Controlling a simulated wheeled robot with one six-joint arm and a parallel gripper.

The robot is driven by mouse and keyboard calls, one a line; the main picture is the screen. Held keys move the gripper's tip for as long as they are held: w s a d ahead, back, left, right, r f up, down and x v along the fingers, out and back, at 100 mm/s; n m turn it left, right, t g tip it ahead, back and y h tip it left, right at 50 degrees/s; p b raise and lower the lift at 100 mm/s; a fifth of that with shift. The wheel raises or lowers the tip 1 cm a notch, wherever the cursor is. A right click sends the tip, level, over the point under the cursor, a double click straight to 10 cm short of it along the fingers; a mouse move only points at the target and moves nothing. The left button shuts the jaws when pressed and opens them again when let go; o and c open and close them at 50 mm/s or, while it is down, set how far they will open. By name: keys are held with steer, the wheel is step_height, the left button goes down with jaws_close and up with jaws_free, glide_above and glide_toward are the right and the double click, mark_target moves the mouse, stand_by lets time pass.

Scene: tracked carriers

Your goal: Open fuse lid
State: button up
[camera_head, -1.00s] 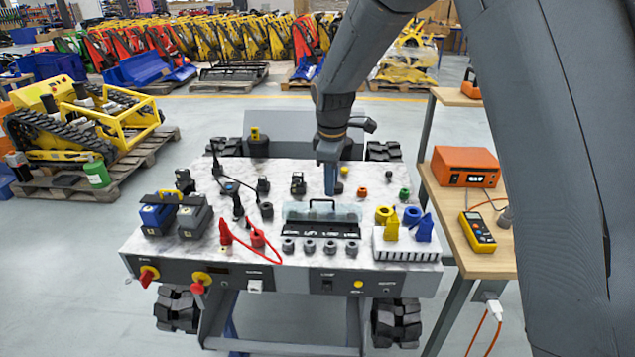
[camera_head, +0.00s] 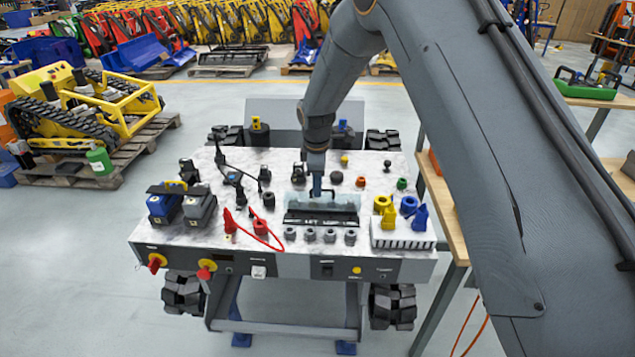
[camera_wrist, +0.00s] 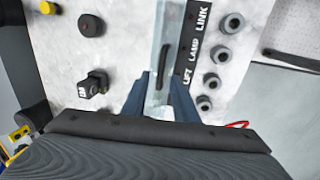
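The fuse lid (camera_head: 345,199) is a clear panel on the marble-topped workbench, behind a black strip with white lettering (camera_head: 320,218). In the wrist view the clear lid (camera_wrist: 155,35) runs up the picture beside the strip marked LIFT, LAMP, LINK (camera_wrist: 192,45). Its dark handle (camera_wrist: 164,58) lies along the panel. My gripper (camera_head: 317,190) points down over the lid's handle. In the wrist view its two blue fingers (camera_wrist: 161,88) are apart, one on each side of the handle's line. Whether they touch it, I cannot tell. The lid looks down.
Several grey round knobs (camera_head: 330,236) stand in front of the strip. A white ribbed block (camera_head: 402,240) with yellow and blue pieces is to the right. A red cable (camera_head: 265,238) and two battery-like boxes (camera_head: 198,208) are to the left. A wooden side table (camera_head: 440,200) borders the right.

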jaws_close()
stand_by(1.4)
